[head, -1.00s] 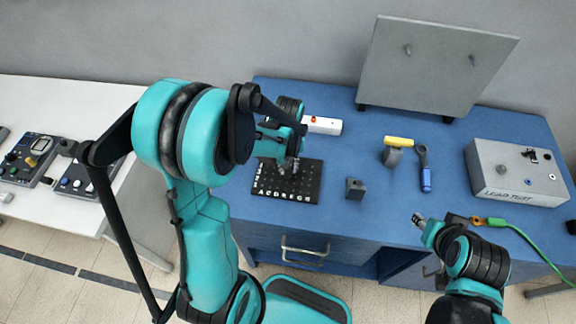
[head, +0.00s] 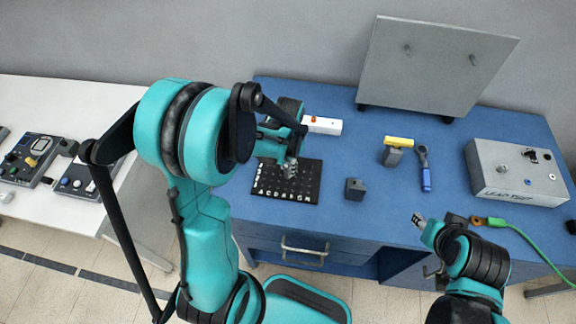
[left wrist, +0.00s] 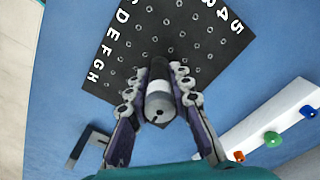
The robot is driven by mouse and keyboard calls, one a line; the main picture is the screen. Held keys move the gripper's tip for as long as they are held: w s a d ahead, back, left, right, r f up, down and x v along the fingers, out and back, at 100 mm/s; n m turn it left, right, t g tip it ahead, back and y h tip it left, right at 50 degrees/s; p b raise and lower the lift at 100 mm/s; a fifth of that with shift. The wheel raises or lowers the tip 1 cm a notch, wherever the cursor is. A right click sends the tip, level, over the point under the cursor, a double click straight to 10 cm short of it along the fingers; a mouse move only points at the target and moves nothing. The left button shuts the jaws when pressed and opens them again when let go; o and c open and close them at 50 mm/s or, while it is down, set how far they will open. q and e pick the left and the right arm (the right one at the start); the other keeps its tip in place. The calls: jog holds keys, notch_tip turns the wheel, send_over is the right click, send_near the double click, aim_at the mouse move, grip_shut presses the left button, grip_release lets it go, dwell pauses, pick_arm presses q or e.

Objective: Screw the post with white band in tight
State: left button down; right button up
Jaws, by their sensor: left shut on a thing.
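My left gripper, also in the head view (head: 291,172), is shut on the post over the black board (head: 312,190). This board has rows of holes with white letters and numbers, and also shows in the left wrist view (left wrist: 215,45). Whether the post's far end is in a hole is hidden. My right gripper (head: 419,220) is by the bench's front edge; its jaws are too small to read.
A dark grey block (head: 355,188) stands right of the board. A white box with coloured buttons (head: 325,125) lies behind it. A yellow-topped piece (head: 398,141), a blue-handled tool (head: 425,172), a grey box (head: 515,180) and an upright panel (head: 430,65) stand farther right.

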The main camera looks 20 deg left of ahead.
pick_arm(q)
jog(key=shift+m, duration=0.6)
jog(key=c, duration=1.3)
grip_release()
notch_tip(320, 180, up, 12)
